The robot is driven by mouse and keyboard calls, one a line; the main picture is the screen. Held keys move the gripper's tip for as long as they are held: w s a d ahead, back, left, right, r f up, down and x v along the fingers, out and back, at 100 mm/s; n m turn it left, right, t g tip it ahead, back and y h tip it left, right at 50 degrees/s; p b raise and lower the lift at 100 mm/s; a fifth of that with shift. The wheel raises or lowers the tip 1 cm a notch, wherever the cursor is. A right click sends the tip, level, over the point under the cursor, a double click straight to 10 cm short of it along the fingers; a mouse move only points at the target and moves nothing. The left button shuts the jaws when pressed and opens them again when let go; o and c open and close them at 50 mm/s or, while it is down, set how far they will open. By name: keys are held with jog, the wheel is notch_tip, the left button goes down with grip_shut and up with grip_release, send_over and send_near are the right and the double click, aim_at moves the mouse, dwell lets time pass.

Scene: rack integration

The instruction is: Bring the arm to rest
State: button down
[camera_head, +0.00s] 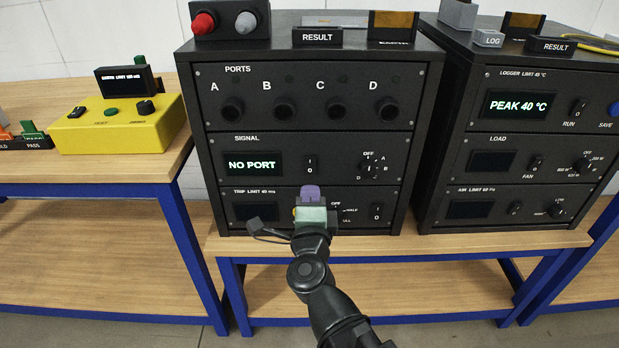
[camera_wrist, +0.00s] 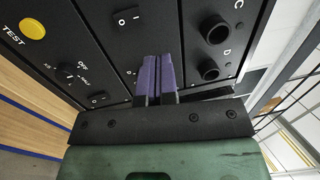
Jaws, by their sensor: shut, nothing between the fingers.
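My gripper (camera_head: 310,193) is in front of the lower part of the left rack, at the TRIP LIMIT panel, and hides part of that panel in the head view. In the wrist view its two purple fingers (camera_wrist: 157,78) are together with nothing between them. My arm reaches up to it from the bottom of the head view. The left rack (camera_head: 318,110) is black, with ports A to D, a SIGNAL panel with a display reading NO PORT (camera_head: 252,163), and a TRIP LIMIT panel. I cannot tell whether the fingers touch the panel.
A second black rack (camera_head: 540,135) stands to the right, its display reading PEAK 40 °C. A yellow box (camera_head: 118,125) with knobs sits on the left bench (camera_head: 90,176). Open floor shows in front of the benches.

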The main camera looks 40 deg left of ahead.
jog(key=shift+s+d+r, duration=0.1)
jog(key=shift+s+d, duration=0.3)
jog(key=shift+s, duration=0.15)
